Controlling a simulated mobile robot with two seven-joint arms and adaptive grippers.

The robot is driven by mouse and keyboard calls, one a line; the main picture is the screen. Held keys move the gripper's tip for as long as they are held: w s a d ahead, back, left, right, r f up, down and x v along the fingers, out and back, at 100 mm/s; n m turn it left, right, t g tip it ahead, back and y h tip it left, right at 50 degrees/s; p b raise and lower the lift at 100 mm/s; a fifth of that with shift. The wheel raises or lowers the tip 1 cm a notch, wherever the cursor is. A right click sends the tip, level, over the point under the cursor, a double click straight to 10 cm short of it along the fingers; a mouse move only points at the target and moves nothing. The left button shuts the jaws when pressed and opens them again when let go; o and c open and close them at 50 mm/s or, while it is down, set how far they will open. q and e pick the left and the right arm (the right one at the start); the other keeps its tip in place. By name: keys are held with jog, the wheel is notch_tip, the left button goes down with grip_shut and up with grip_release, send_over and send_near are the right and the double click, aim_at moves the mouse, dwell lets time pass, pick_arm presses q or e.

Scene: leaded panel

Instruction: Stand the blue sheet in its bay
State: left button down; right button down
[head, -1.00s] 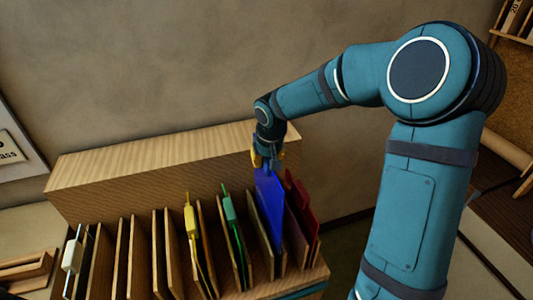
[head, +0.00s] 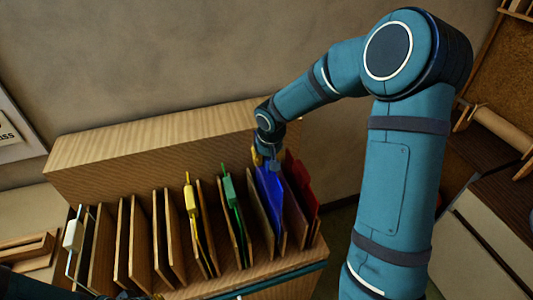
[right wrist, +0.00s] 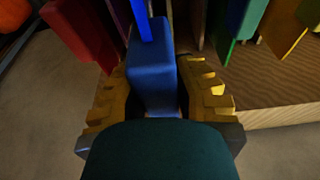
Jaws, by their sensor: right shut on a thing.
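The blue sheet (head: 270,195) stands upright in the wooden rack (head: 165,130), between a brown divider (head: 260,222) and another divider to its right; its lower edge is hidden. My right gripper (head: 265,158) is at its top, shut on its blue tab. In the right wrist view, the blue tab (right wrist: 151,75) sits between the yellow fingers of the right gripper (right wrist: 158,95). A dark piece of what looks like my left gripper (head: 130,295) shows at the bottom edge, too cut off to read.
A red sheet (head: 302,182) stands just right of the blue one. A green-tabbed sheet (head: 229,190), a yellow-tabbed sheet (head: 191,200) and a white-tabbed sheet (head: 73,235) stand to the left. Several bays between the wooden dividers look empty.

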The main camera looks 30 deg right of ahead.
aim_at(266, 182)
jog(key=shift+w+f+b, duration=0.1)
jog(key=shift+f+b, duration=4.15)
jog(key=shift+f, duration=1.1)
jog(key=c, duration=0.8)
grip_release()
jog(key=shift+f, duration=0.15)
jog(key=v, duration=1.2)
jog(key=shift+a, duration=0.1)
